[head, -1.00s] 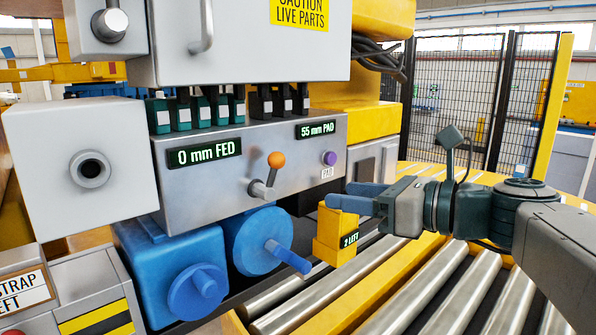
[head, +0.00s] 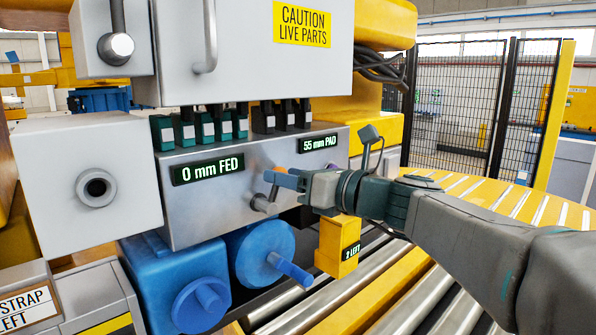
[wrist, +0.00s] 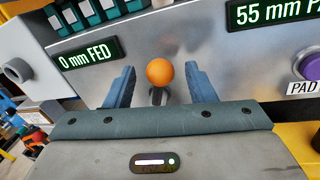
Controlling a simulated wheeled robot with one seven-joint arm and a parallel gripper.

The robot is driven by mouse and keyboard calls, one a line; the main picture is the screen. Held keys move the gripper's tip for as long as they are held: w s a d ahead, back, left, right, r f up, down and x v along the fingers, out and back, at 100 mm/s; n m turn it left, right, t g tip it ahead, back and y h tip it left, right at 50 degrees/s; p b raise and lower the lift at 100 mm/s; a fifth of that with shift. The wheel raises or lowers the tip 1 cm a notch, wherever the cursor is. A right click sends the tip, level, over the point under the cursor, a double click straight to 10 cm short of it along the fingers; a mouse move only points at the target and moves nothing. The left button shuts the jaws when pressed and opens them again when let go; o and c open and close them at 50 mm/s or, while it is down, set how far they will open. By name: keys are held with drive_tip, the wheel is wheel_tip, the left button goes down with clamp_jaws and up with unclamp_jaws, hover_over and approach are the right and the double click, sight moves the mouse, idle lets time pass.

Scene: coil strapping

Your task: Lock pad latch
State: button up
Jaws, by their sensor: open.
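A lever with an orange ball knob (wrist: 159,72) stands out from the grey control panel (wrist: 220,50). My gripper (head: 275,180) is open in front of the panel at this lever. In the wrist view its two blue fingers (wrist: 160,82) stand left and right of the orange ball, with a gap on each side. In the head view my gripper hides most of the ball; the lever's metal pivot (head: 263,203) shows below the fingers. I cannot tell how deep the ball sits between the fingers. No part is marked as a latch.
A purple button (wrist: 310,63) with a PAD label is right of the lever. Displays read "0 mm FED" (head: 208,168) and "55 mm PAD" (head: 320,143). A yellow box (head: 337,245) marked "2 LEFT" hangs below my gripper. A blue crank (head: 262,252) sits below the panel.

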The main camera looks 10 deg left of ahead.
drive_tip(key=shift+w+a, duration=0.25)
drive_tip(key=shift+a, duration=0.2)
clamp_jaws()
